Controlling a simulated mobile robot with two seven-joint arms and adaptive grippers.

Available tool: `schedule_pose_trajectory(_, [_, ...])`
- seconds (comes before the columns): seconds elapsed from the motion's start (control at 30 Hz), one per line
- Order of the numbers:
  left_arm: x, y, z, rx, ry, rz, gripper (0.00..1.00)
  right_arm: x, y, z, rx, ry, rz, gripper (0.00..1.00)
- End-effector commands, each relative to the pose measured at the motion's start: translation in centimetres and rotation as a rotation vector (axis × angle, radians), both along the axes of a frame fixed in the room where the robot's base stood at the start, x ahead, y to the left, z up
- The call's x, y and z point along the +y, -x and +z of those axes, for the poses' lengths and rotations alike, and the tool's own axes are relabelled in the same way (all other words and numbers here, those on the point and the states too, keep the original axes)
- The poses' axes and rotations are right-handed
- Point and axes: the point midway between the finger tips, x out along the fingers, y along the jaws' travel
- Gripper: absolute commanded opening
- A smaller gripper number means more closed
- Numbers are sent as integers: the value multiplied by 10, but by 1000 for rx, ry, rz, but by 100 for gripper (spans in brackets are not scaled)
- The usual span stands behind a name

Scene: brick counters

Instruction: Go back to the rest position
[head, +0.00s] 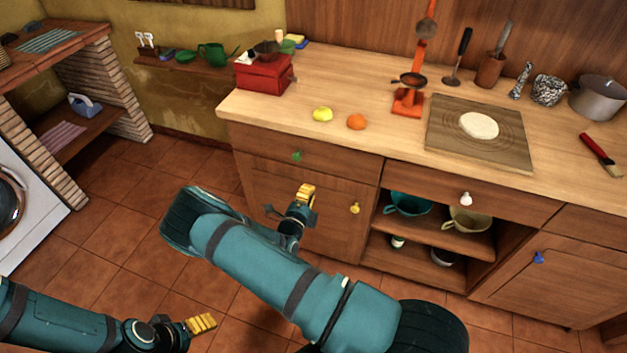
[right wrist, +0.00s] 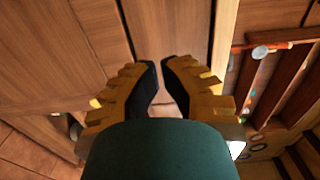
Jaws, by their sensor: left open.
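My left gripper (head: 200,324) is low at the bottom left of the head view, above the tiled floor, open and empty. My right gripper (head: 304,197) is in front of the cabinet doors below the counter, away from the countertop objects. In the right wrist view my right gripper (right wrist: 160,68) shows two yellow fingers with black inner pads. A narrow gap is between them, with cabinet wood behind and nothing held.
The wooden counter (head: 340,88) holds a red box (head: 264,76), a lemon (head: 322,114), an orange (head: 357,122) and a board (head: 505,150) with dough (head: 478,125). An open shelf (head: 410,257) holds cups. Free tiled floor (head: 130,200) lies left.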

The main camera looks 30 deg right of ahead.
Motion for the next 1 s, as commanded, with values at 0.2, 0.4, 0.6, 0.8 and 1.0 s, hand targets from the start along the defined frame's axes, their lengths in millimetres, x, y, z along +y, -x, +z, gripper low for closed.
schedule_pose_trajectory(0.2, [0, 0, 1, 1, 0, 0, 78, 8, 7, 0, -1, 1, -1, 0])
schedule_pose_trajectory(0.4, [0, 0, 1, 1, 0, 0, 78, 3, 14, -3, -5, -28, -35, 0])
schedule_pose_trajectory(0.6, [0, 0, 1, 1, 0, 0, 78, -23, 90, -36, -96, -315, -393, 0])
schedule_pose_trajectory(0.8, [0, 0, 1, 1, 0, 0, 78, 12, 212, -83, -370, -745, -1052, 0])
schedule_pose_trajectory(1.0, [0, 0, 1, 1, 0, 0, 78, 116, 276, -94, -813, -1031, -1784, 0])
